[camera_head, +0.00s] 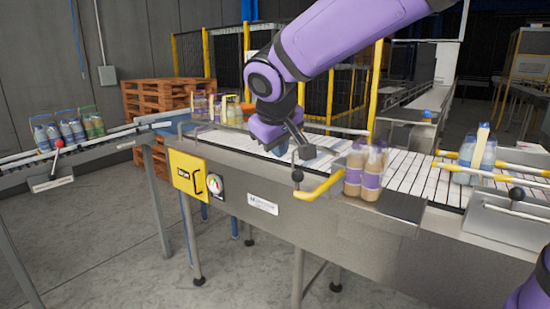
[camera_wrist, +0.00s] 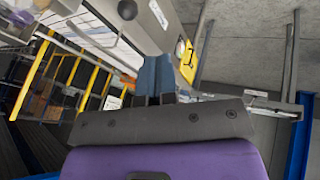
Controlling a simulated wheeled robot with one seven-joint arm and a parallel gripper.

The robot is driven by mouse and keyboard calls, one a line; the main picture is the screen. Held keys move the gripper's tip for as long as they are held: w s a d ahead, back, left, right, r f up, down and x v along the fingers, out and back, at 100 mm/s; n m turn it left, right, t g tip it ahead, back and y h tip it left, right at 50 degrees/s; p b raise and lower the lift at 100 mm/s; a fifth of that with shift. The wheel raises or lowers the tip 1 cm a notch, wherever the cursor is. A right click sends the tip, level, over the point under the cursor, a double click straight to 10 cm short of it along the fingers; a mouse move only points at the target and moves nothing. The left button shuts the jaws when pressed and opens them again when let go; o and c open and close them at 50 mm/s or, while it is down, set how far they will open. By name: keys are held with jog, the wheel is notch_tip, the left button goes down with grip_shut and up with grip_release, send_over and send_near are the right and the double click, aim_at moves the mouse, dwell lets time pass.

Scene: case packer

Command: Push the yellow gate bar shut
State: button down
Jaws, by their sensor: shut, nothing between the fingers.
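The yellow gate bar (camera_head: 320,187) is at the near edge of the conveyor, by a black ball knob (camera_head: 297,175). It slants out over the front edge, beside a pack of brown bottles (camera_head: 364,170). My gripper (camera_head: 281,150) is above the belt, left of and behind the bar, apart from it in the picture. In the wrist view its blue fingers (camera_wrist: 154,76) are together with nothing between them. A black knob (camera_wrist: 127,9) shows at the top of the wrist view; the yellow bar is not clearly seen there.
More yellow bars (camera_head: 520,170) and a pack of blue bottles (camera_head: 473,158) stand on the right of the belt. Packs (camera_head: 225,108) stand behind my gripper. A yellow panel (camera_head: 187,175) is on the conveyor's front. The floor in front is clear.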

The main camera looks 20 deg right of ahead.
jog(key=w+d+f, duration=0.5)
jog(key=w+f, duration=0.1)
jog(key=f, duration=0.3)
jog(key=shift+d, duration=0.15)
jog(key=shift+d+f, duration=0.1)
jog(key=w+d, duration=1.1)
jog(key=d, duration=0.4)
jog(key=shift+d, duration=0.2)
jog(key=shift+w+r, duration=0.1)
jog(key=shift+r, duration=0.1)
